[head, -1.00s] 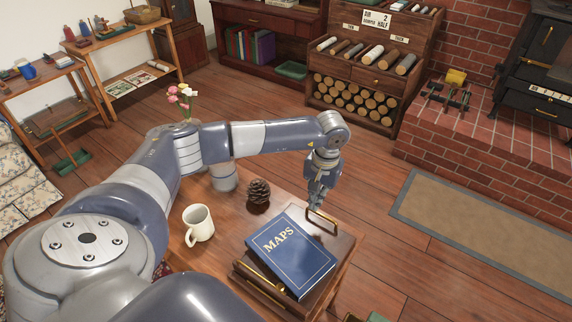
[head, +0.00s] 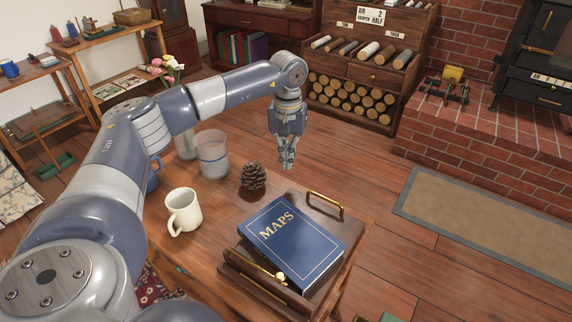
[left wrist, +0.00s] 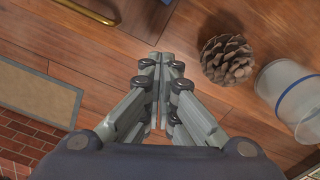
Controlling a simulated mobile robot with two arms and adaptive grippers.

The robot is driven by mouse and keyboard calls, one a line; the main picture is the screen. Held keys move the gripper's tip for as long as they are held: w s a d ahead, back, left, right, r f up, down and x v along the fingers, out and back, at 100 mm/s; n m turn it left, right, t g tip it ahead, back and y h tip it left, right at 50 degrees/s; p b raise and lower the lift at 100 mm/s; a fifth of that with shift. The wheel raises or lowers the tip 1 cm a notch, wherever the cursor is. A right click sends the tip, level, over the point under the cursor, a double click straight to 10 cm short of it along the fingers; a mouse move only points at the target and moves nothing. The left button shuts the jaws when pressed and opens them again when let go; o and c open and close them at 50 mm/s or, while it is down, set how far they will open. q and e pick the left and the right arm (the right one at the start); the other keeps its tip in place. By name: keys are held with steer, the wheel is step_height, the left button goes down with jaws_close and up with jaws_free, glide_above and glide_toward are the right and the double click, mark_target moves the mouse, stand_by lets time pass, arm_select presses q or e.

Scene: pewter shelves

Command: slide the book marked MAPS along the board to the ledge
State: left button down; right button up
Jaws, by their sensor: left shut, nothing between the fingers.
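The blue book marked MAPS (head: 291,243) lies flat, cover up, on a dark wooden board with brass handles (head: 324,288) on the table. The book hides much of the board. I cannot tell which edge is the ledge. My left gripper (head: 287,165) is shut and empty, pointing down beyond the board's far side, apart from the book. My right gripper is not in view.
A pine cone (head: 253,177) stands near the board, left of my left gripper. A white mug (head: 183,212) and a clear glass (head: 212,157) with a blue band stand farther left. A brass handle (head: 325,206) rises at the board's far end. Open floor lies right of the table.

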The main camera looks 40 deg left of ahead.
mark_target(285, 196)
arm_select(q)
step_height(285, 196, down, 8)
steer(key=shift+f+b, duration=0.1)
steer(key=shift+b, duration=0.55)
steer(key=shift+s+d+r, duration=0.1)
steer(key=shift+s+d, duration=0.2)
steer(key=shift+s, duration=0.3)
steer(key=shift+s+d+r, duration=0.1)
steer(key=shift+s+d, duration=0.2)
steer(key=shift+s, duration=0.35)
steer(key=shift+s+d, duration=0.3)
steer(key=shift+s, duration=0.3)
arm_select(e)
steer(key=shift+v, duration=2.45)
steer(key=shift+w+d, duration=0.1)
